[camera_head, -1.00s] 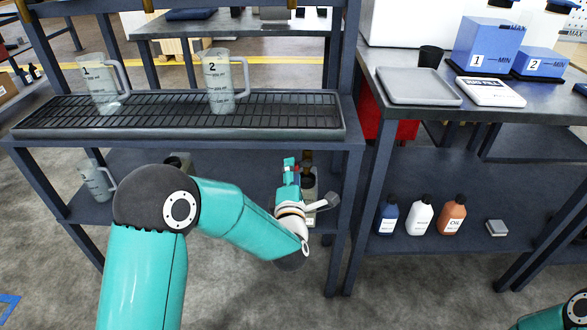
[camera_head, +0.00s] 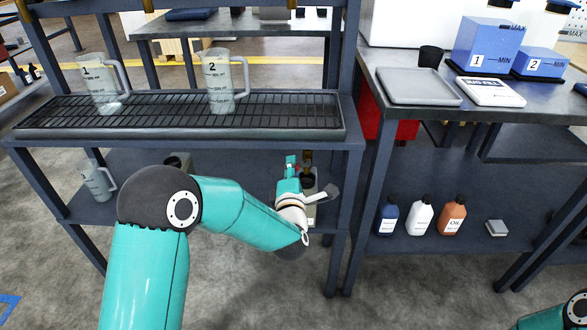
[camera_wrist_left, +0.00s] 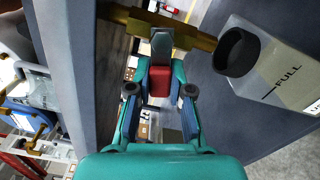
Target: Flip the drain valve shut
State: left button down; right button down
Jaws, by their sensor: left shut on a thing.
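The drain valve (camera_wrist_left: 187,33) is a brass pipe fitting across the top of the left wrist view. Its grey lever (camera_wrist_left: 161,43) joins the brass, with a red grip (camera_wrist_left: 159,80) towards me. My left gripper (camera_wrist_left: 160,88) is shut on the red grip, one finger on each side. In the head view my left gripper (camera_head: 291,168) is under the rack's right end, just left of the brass fitting (camera_head: 307,158). The lever's exact angle is hard to tell there, as my gripper and wrist cover most of it. My right gripper is out of view.
A container marked FULL (camera_wrist_left: 288,75), with a black neck (camera_wrist_left: 237,52), stands close beside the valve. A dark rack post (camera_wrist_left: 62,65) is close on the other side. Jugs stand on the drip grid (camera_head: 160,112) above. Bottles (camera_head: 420,215) stand on the right shelf.

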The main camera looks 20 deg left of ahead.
pick_arm(q)
jog(key=m+b, duration=0.2)
jog(key=shift+b, duration=0.4)
jog(key=shift+r+m+b, duration=0.3)
jog(key=shift+r+m, duration=0.05)
jog(key=shift+m, duration=0.25)
jog(key=c, duration=1)
grip_release()
jog(key=shift+c, duration=0.2)
jog(key=shift+r, duration=0.1)
jog(key=shift+s, duration=0.15)
jog(key=v, duration=1.1)
jog(key=shift+s, duration=0.35)
jog(key=shift+d, duration=0.15)
